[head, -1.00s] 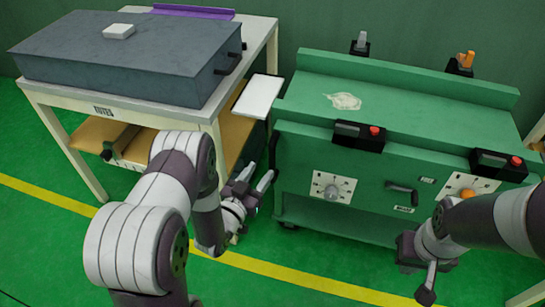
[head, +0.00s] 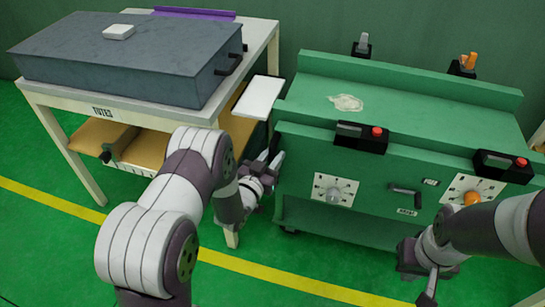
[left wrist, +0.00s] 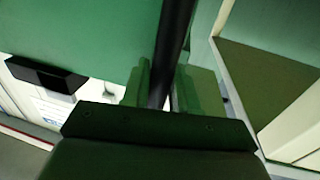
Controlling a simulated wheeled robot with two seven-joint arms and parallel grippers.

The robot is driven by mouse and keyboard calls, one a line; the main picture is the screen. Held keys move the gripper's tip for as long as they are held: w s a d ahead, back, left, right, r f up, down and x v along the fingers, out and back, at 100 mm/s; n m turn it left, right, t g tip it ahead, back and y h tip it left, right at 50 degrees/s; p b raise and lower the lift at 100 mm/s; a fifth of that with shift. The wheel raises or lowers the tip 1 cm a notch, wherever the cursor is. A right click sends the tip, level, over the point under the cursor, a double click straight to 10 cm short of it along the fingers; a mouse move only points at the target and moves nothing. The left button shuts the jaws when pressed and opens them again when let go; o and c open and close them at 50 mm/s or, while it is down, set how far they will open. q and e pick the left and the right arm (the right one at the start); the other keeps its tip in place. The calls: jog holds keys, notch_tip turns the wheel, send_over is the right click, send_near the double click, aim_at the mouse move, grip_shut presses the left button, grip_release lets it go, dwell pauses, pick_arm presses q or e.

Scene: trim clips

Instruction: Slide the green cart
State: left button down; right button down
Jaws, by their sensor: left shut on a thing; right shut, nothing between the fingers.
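The green cart (head: 410,110) stands on the floor right of the table, with dials and black boxes on its front. A dark upright handle bar (left wrist: 176,45) shows at its left end. My left gripper (head: 271,161) is at the cart's left end. In the left wrist view its green-tinted fingers (left wrist: 161,90) are shut on the dark bar, one on each side. My right gripper (head: 428,285) is shut and empty, low in front of the cart's right part, seemingly apart from it.
A white-framed table (head: 215,115) with a grey case (head: 130,60) stands close on the left. A white flap (head: 258,97) lies between table and cart. A yellow line (head: 270,277) crosses the green floor in front, which is clear.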

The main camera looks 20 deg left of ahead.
pick_arm(q)
jog(key=d, duration=1.2)
jog(key=shift+s, duration=0.25)
jog(key=shift+d, duration=0.3)
jog(key=shift+d, duration=0.1)
jog(key=c, duration=1)
grip_release()
jog(key=shift+d, duration=0.15)
